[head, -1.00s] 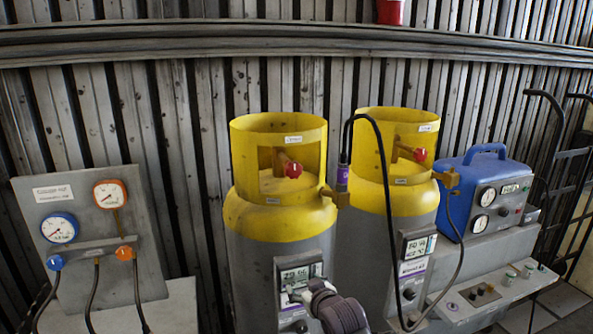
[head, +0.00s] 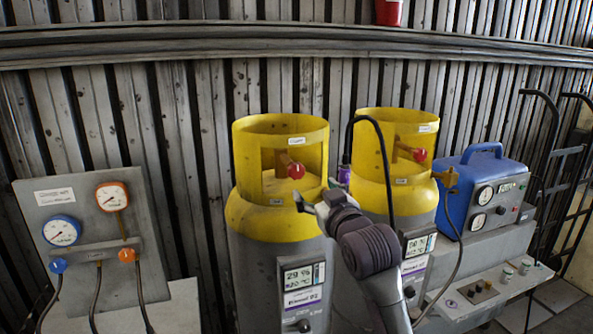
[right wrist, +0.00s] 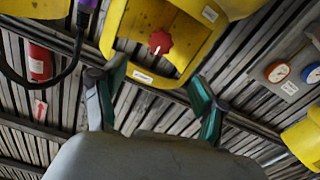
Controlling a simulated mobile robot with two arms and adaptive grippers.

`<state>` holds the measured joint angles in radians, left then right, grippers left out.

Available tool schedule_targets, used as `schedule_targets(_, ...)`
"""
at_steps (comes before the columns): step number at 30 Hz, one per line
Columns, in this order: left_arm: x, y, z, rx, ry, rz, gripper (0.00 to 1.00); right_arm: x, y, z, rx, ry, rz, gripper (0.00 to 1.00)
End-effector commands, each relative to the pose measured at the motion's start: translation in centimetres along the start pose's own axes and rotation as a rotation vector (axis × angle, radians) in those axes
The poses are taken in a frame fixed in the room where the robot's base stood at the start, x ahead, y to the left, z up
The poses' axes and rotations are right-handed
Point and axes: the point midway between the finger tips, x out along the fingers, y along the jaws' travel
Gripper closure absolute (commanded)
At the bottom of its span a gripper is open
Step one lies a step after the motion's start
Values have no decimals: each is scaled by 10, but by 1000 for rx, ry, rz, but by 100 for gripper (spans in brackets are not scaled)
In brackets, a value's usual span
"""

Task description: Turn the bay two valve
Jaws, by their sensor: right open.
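Two grey cylinders with yellow collars stand side by side, the left one (head: 262,222) and the right one (head: 400,197). Each has a red valve knob inside its collar: the left knob (head: 296,171) and the right knob (head: 420,155). The labels are too small to tell the bays surely. My right gripper (head: 316,203) is open and empty, in front of the left cylinder, below and slightly right of its knob. In the right wrist view, a red knob (right wrist: 160,43) shows in a yellow collar beyond the open fingers (right wrist: 156,85), apart from them. My left gripper is out of view.
A gauge panel (head: 88,225) with hoses stands at the left. A blue machine (head: 485,190) sits at the right, beside a black hand truck (head: 552,150). A dark hose (head: 383,150) loops over the right cylinder. A ribbed metal wall (head: 200,130) stands behind.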

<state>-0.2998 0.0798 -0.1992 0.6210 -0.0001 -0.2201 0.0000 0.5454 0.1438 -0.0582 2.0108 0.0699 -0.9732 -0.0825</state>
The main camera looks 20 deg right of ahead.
Motion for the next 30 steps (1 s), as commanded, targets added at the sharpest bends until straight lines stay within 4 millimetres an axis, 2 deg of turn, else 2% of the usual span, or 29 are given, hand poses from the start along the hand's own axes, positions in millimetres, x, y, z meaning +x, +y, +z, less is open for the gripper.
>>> schedule_targets(12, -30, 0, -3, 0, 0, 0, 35, 82, 0, -2, 1, -5, -1, 28)
schedule_targets(18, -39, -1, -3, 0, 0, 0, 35, 113, 0, -1, 0, -4, -1, 28)
schedule_targets(24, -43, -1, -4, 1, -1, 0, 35, 128, -1, 1, 0, -3, -1, 28)
schedule_targets(30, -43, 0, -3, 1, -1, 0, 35, 131, -1, 2, 0, -2, -1, 28)
